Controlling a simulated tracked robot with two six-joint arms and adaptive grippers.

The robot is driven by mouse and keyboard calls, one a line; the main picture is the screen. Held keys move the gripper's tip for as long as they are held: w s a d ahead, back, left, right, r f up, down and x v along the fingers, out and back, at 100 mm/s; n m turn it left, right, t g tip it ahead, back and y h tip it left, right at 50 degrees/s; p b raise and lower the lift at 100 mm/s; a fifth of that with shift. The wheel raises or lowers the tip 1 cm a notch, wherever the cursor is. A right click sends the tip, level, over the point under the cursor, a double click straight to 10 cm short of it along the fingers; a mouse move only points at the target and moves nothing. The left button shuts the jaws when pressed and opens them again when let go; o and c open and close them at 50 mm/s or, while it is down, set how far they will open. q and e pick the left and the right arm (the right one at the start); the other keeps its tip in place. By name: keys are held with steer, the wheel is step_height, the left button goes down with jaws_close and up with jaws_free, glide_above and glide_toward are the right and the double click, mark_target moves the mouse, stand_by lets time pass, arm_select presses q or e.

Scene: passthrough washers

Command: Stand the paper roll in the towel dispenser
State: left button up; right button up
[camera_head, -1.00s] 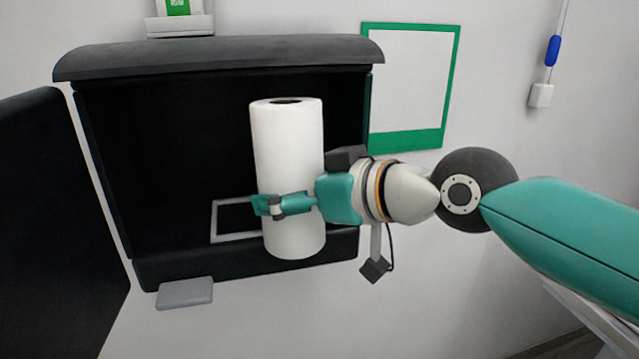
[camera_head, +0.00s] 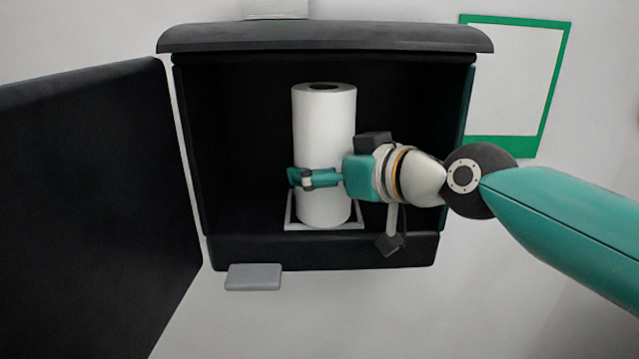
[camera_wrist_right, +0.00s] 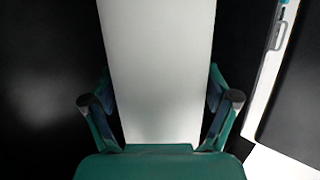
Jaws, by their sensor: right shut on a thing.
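The white paper roll (camera_head: 324,130) is upright inside the open black towel dispenser (camera_head: 325,40), over a light square frame (camera_head: 290,222) on its floor. I cannot tell whether the roll's bottom touches the floor. My right gripper (camera_head: 318,178) comes in from the right and is shut around the lower half of the roll. In the right wrist view the roll (camera_wrist_right: 158,70) stands between the two fingers (camera_wrist_right: 160,100). My left gripper is not in view.
The dispenser's black door (camera_head: 100,200) hangs open at the left. A grey tab (camera_head: 253,277) sticks out below the dispenser's front edge. A green-framed white panel (camera_head: 515,85) is on the wall at the right. There is free room inside on both sides of the roll.

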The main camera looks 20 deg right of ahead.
steer(key=shift+w+d, duration=0.25)
steer(key=shift+w, duration=0.5)
steer(key=shift+w+d+b, duration=0.15)
steer(key=shift+w+b, duration=0.05)
steer(key=shift+w, duration=0.35)
steer(key=shift+w+d+b, duration=0.15)
steer(key=shift+w+b, duration=0.05)
steer(key=shift+w, duration=0.3)
steer(key=shift+f+b, duration=0.6)
steer(key=shift+b, duration=0.05)
steer(key=o, duration=1.2)
steer(key=shift+o, duration=0.2)
steer(key=shift+f, duration=0.1)
